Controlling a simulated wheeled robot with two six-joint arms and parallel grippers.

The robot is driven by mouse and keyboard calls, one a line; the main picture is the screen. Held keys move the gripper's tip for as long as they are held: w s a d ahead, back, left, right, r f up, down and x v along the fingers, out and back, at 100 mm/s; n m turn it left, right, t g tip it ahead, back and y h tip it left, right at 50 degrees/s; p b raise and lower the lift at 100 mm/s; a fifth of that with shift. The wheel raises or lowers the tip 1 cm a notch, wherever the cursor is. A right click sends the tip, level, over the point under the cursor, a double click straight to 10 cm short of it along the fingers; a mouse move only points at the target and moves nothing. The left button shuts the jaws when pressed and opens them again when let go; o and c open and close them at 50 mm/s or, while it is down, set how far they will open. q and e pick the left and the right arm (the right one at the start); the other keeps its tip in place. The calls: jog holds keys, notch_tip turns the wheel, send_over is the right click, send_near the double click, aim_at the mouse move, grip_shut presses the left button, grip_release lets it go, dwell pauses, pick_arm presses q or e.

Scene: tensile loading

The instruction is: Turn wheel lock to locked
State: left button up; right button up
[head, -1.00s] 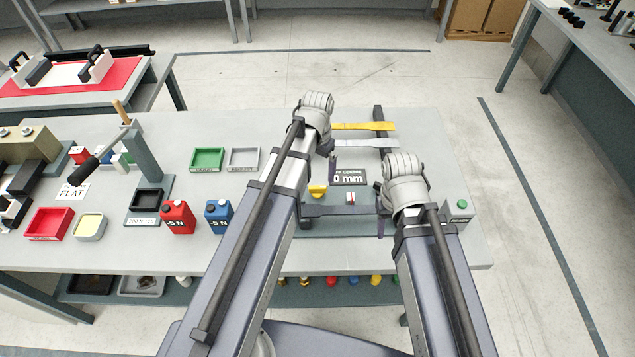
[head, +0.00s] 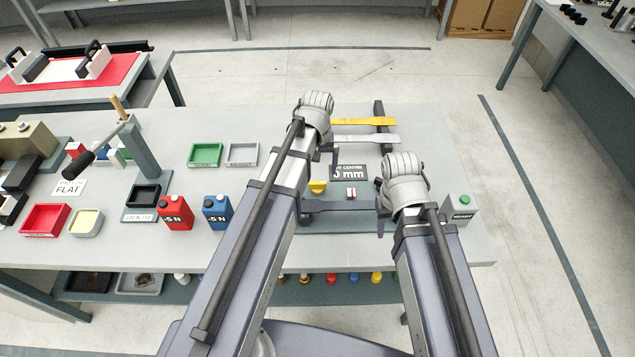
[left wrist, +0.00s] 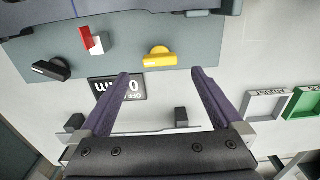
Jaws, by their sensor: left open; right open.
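On the bench fixture, a yellow knob (head: 318,187) sits beside a small red-and-white switch (head: 351,194). The left wrist view shows the yellow knob (left wrist: 160,57), the red-and-white switch (left wrist: 94,40) and a black knob (left wrist: 50,68). I cannot tell which is the wheel lock. My left gripper (left wrist: 164,74) is open and empty, with the yellow knob beyond and between its fingertips, apart from them. In the head view its fingers are mostly hidden behind my wrist. My right gripper (head: 381,219) is open near the fixture's right side, partly hidden by its wrist.
A "0 mm" plate (head: 348,172) lies behind the knobs. A grey box with a green button (head: 461,207) stands at the right. Yellow and grey strips (head: 362,121) lie behind. Red (head: 175,212) and blue (head: 217,212) cans and a green tray (head: 206,154) stand left.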

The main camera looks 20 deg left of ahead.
aim_at(317, 182)
pick_arm(q)
notch_tip(317, 182, down, 6)
jog(key=b, duration=0.5)
jog(key=shift+r, duration=0.1)
pick_arm(e)
notch_tip(317, 182, down, 6)
jog(key=shift+r, duration=0.1)
pick_arm(q)
jog(key=c, duration=1.4)
jog(key=shift+n, duration=0.3)
jog(key=o, duration=1.4)
jog(key=shift+r, duration=0.15)
pick_arm(e)
jog(key=shift+r, duration=0.15)
